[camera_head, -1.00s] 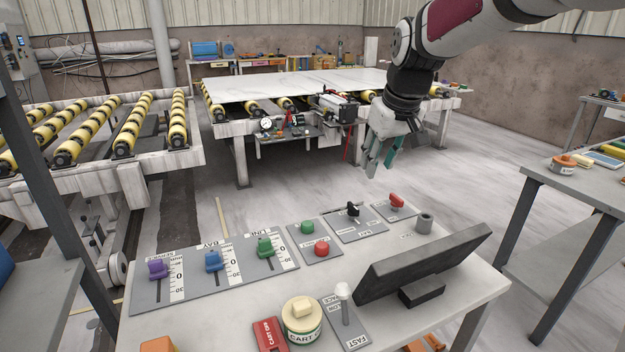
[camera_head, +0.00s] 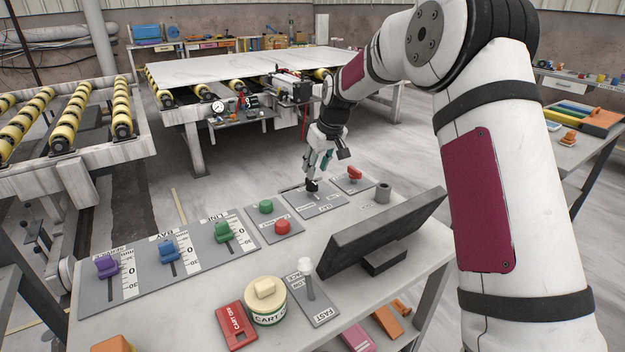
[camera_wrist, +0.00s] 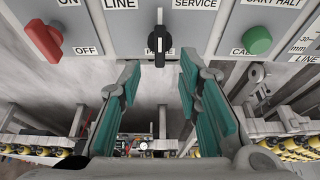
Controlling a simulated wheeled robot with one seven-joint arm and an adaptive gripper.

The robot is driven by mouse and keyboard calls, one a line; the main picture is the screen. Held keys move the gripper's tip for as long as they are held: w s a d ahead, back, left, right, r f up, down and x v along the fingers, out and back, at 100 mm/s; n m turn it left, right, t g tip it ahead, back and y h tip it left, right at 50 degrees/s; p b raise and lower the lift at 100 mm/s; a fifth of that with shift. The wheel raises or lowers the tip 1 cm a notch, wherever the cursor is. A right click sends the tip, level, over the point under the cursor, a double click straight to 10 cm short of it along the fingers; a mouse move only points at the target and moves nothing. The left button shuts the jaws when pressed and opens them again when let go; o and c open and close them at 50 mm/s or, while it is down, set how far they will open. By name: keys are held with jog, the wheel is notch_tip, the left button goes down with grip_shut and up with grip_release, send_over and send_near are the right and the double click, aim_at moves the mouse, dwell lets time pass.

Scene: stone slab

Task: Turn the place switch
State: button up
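The black switch knob (camera_head: 311,186) stands on a grey plate (camera_head: 318,204) at the far side of the control table. In the wrist view the black knob (camera_wrist: 158,42) sits at top centre, with LINE to its left and SERVICE to its right. My gripper (camera_head: 318,164) is close behind the knob in the head view. In the wrist view my gripper (camera_wrist: 160,74) is open, its two teal-padded fingers apart with nothing between them. The knob lies just beyond the fingertips, roughly centred between them.
A red switch (camera_head: 355,173) and a green button (camera_head: 265,207) flank the plate; a red button (camera_head: 283,226) is nearby. A dark tilted screen (camera_head: 380,233) stands in front. Coloured sliders, including the green one (camera_head: 223,231), are at left.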

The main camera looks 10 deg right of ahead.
aim_at(312, 181)
jog(key=x, duration=0.6)
jog(key=shift+w, duration=0.1)
grip_shut()
